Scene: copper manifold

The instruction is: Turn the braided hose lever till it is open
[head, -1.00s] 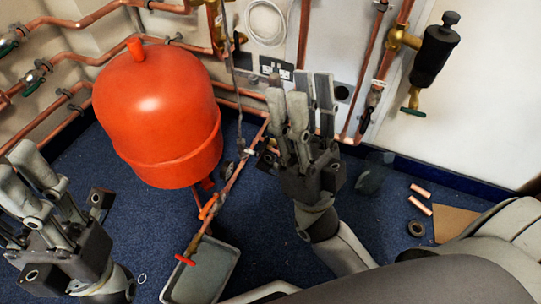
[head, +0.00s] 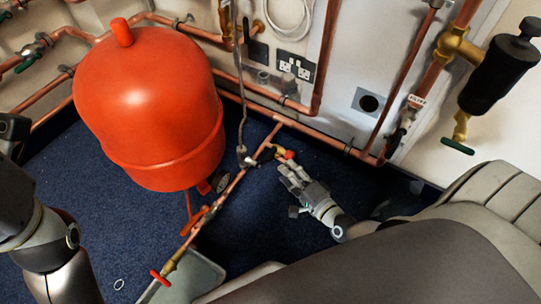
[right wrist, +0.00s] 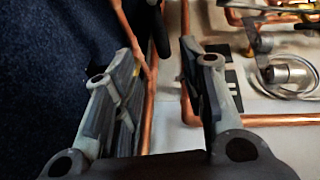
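The grey braided hose (head: 239,85) hangs down the wall to a fitting on the slanting copper pipe, right of the red tank. A small grey lever-like part (head: 247,161) shows at this fitting. A brass stub with a small red part (head: 289,154) sits just right of it. I cannot tell for sure which is the hose lever. My right gripper (head: 286,168) is low over the floor, its fingertips just below the red part. In the right wrist view its fingers (right wrist: 160,75) are apart with nothing held between them.
The large red tank (head: 150,105) stands left of the hose. Copper pipes (head: 305,105) run along the wall. A red-handled tap (head: 160,278) lies over a grey tray (head: 198,272). A black cylinder (head: 497,75) hangs at the right. Blue floor is open below the tank.

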